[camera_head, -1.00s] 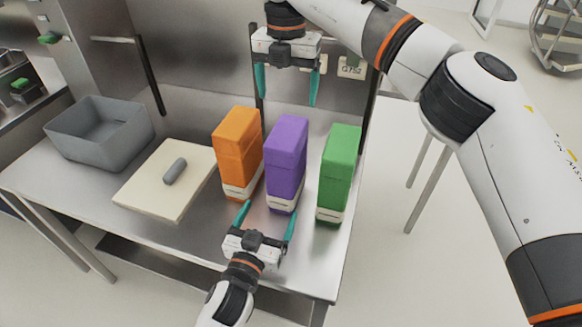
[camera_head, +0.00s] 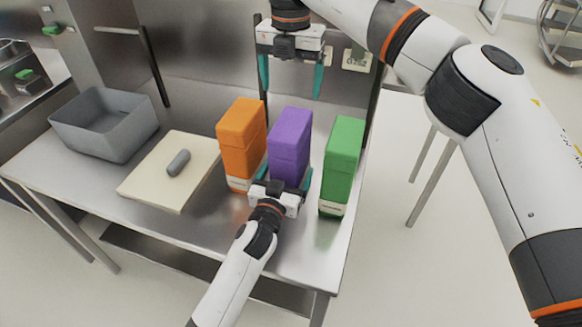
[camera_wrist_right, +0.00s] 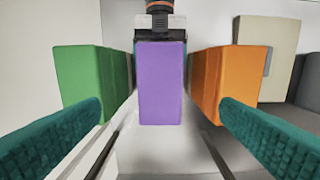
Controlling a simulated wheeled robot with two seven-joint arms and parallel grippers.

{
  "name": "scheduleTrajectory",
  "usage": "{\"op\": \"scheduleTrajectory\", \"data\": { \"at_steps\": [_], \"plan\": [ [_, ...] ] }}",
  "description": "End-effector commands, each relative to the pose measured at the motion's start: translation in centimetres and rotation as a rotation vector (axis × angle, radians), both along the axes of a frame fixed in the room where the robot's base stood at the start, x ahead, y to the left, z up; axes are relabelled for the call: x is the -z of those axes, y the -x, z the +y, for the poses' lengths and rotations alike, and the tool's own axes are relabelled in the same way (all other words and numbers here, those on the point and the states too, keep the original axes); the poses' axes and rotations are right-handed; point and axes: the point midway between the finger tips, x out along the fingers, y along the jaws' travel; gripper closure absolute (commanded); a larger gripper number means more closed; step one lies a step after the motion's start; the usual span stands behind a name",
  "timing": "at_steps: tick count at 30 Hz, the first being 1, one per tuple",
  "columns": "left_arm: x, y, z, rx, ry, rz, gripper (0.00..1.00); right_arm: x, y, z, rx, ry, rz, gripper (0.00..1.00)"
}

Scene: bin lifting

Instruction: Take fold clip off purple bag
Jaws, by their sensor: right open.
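The purple bag (camera_head: 290,137) stands upright in the middle of three bags on the steel table (camera_head: 297,262). From above it shows as a purple block in the right wrist view (camera_wrist_right: 161,84). I cannot make out a clip on it. My right gripper (camera_head: 291,94) is open and empty, pointing down above and behind the bags; its teal fingers lie wide apart in the wrist view. My left gripper (camera_head: 284,166) is low at the front of the purple bag, with one finger on each side of its lower part. Its fingers still look spread; contact is unclear.
An orange bag (camera_head: 240,140) stands close on the left and a green bag (camera_head: 342,158) on the right. A grey cylinder (camera_head: 178,163) lies on a cream board (camera_head: 150,187). A grey bin (camera_head: 105,125) is at the far left. The table's front right is clear.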

Motion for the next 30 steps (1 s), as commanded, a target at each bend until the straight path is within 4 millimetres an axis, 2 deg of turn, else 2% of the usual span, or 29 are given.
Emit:
{"op": "scheduleTrajectory", "data": {
  "at_steps": [2,13,17,19,22,25,27,30],
  "plan": [
    [0.0,0.0,0.0,0.000,0.000,0.000,0.14,0.0,0.0,0.0,0.000,0.000,0.000,0.15],
    [0.0,0.0,0.0,0.000,0.000,0.001,0.75,0.0,0.0,0.0,0.000,0.000,0.000,0.15],
    [0.0,0.0,0.0,0.000,0.000,0.001,0.77,0.3,0.1,0.3,-0.012,-0.015,0.003,0.15],
    [0.0,0.0,0.0,0.000,0.000,0.001,0.77,1.0,0.3,1.1,-0.049,-0.056,0.009,0.15],
    [0.0,0.0,0.0,0.000,0.000,0.001,0.77,2.8,1.1,3.7,-0.154,-0.187,0.023,0.15],
    [0.1,0.0,0.0,0.000,0.000,0.001,0.77,4.6,2.7,7.7,-0.300,-0.413,0.030,0.15],
    [0.0,0.0,0.0,0.000,0.000,0.001,0.77,5.1,4.3,10.7,-0.396,-0.604,0.021,0.15],
    [0.0,0.0,0.0,0.000,0.000,0.001,0.77,4.7,6.3,14.3,-0.492,-0.868,-0.029,0.15]
  ]
}}
